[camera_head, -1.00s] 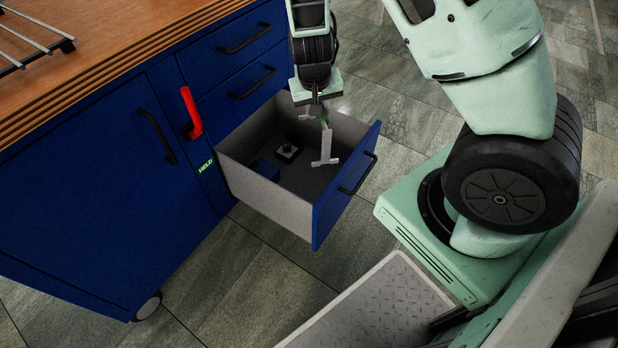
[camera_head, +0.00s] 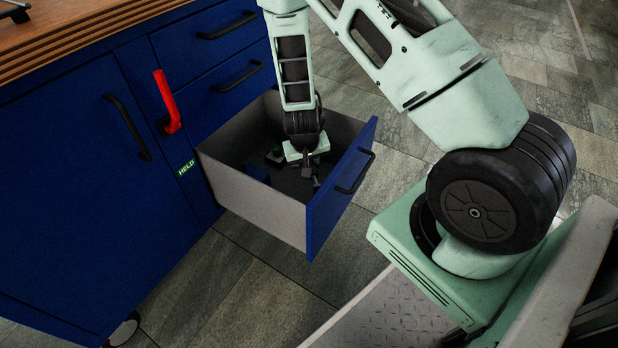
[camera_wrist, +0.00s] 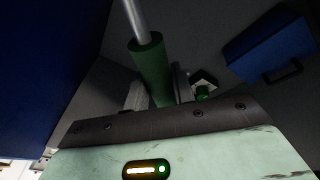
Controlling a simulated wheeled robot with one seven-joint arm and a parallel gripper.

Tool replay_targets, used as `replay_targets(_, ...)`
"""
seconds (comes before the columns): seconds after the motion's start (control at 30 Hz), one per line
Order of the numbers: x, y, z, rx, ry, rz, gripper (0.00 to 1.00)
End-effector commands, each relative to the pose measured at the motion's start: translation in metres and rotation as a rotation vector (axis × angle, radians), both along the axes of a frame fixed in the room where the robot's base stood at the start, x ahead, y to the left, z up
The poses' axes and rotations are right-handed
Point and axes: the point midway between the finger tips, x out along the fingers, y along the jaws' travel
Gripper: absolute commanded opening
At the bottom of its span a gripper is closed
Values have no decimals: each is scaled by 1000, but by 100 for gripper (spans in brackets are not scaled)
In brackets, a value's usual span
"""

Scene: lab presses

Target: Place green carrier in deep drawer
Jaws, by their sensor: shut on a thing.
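The deep drawer stands pulled out of the blue cabinet, with grey walls (camera_head: 250,200) and a blue front (camera_head: 338,195). My gripper (camera_head: 308,168) is down inside the drawer, nearer its front panel. In the wrist view it is shut on the green carrier (camera_wrist: 150,65), whose green grip and pale metal rod show between the jaws (camera_wrist: 158,97). In the head view the carrier is mostly hidden by my wrist and the drawer front. I cannot tell whether it touches the drawer floor.
A red handle (camera_head: 168,102) and a lit green "HELD" label (camera_head: 186,167) are on the cabinet. Closed drawers (camera_head: 232,87) are above.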

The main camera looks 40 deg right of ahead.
Motion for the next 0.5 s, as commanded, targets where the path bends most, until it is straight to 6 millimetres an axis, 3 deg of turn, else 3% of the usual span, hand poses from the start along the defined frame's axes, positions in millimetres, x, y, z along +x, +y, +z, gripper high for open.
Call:
replay_targets(0.17, 0, -1, -11, -1, -1, -2, 0)
replay_targets(0.37, 0, 0, -40, 0, 0, -2, 0)
replay_targets(0.5, 1, -1, -44, -1, -3, -1, 0)
